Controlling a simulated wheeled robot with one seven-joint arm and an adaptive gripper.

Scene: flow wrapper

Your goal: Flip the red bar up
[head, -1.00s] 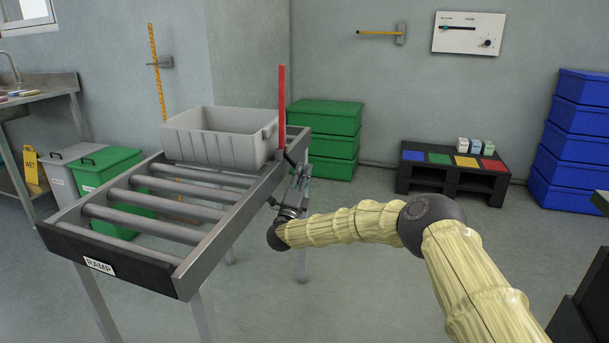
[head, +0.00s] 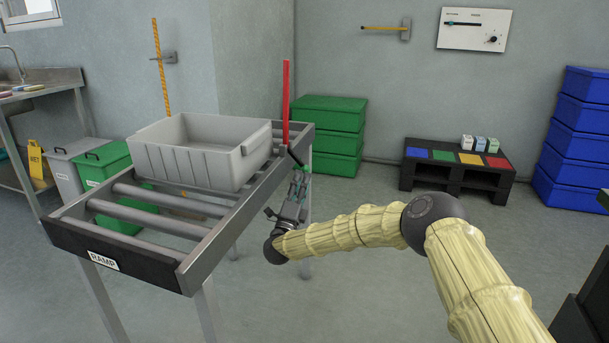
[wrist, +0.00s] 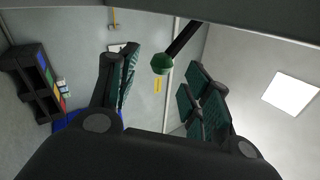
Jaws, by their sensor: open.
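The red bar (head: 286,105) stands upright at the right side of the roller ramp (head: 190,262), near its far end. A dark lever (head: 296,157) slants from the ramp's side by the bar's foot. In the wrist view a dark rod with a green knob (wrist: 162,65) hangs between the fingers, apart from both. My gripper (head: 299,182) is open beside the ramp's right rail, just below the lever; its spread fingers also show in the wrist view (wrist: 162,92). Whether it touches the lever cannot be told.
A grey crate (head: 190,163) sits on the rollers, left of the bar. Green stacked crates (head: 332,130) stand behind the ramp. A black rack (head: 455,183) and blue crates (head: 580,145) stand at the right. The floor between is clear.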

